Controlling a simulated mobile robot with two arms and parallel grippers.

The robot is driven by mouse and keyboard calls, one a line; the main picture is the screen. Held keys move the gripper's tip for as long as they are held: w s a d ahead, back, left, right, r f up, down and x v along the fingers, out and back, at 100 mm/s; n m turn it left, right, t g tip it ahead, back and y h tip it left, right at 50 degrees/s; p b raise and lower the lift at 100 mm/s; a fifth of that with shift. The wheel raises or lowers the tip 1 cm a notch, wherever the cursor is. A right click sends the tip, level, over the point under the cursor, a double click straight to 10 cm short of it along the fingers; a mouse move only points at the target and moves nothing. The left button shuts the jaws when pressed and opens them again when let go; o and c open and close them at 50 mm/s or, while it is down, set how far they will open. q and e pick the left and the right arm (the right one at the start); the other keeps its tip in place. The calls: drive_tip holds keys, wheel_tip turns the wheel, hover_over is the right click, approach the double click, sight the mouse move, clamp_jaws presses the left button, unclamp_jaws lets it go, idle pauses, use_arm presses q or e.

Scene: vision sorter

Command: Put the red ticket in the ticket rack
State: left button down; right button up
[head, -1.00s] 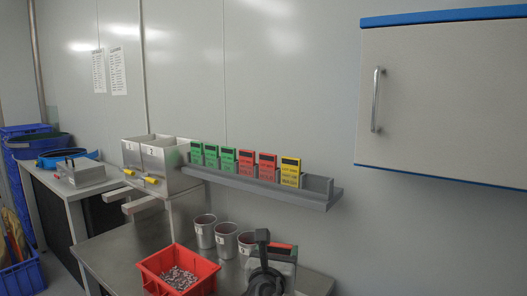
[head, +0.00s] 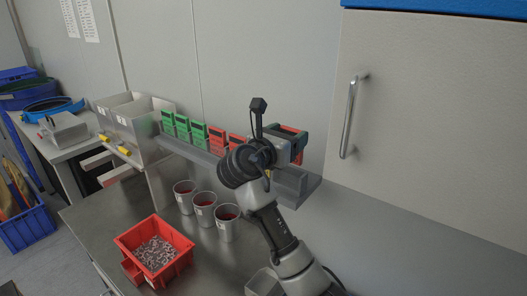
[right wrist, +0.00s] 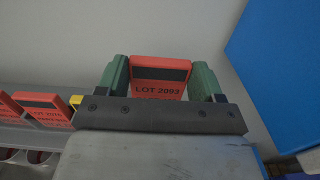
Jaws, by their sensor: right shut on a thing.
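My right gripper (head: 298,145) is shut on the red ticket (right wrist: 160,75), which reads LOT 2093 and stands up between the green fingers (right wrist: 160,82). In the head view the red ticket (head: 293,129) shows only as an edge by the fingers. The grey ticket rack (head: 312,187) runs along the wall; the gripper is in front of or above its right end, and I cannot tell whether the ticket touches it. Green tickets (head: 183,124) and red tickets (head: 217,137) stand in the rack. A yellow ticket (right wrist: 76,101) is mostly hidden. My left gripper is not in view.
Three metal cups (head: 204,208) and a red bin of small parts (head: 126,242) stand on the bench below. A wall cabinet (head: 430,110) with a metal handle is close on the right. Two metal bins (head: 140,126) stand left of the rack.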

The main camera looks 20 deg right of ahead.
drive_tip(key=shift+f+p, duration=0.65)
drive_tip(key=shift+f, duration=2.65)
drive_tip(key=shift+f, duration=0.15)
drive_tip(key=o, duration=0.6)
drive_tip(key=shift+r, duration=0.2)
drive_tip(key=b+v, duration=0.3)
drive_tip(key=v, duration=0.9)
drive_tip(key=shift+s, duration=0.1)
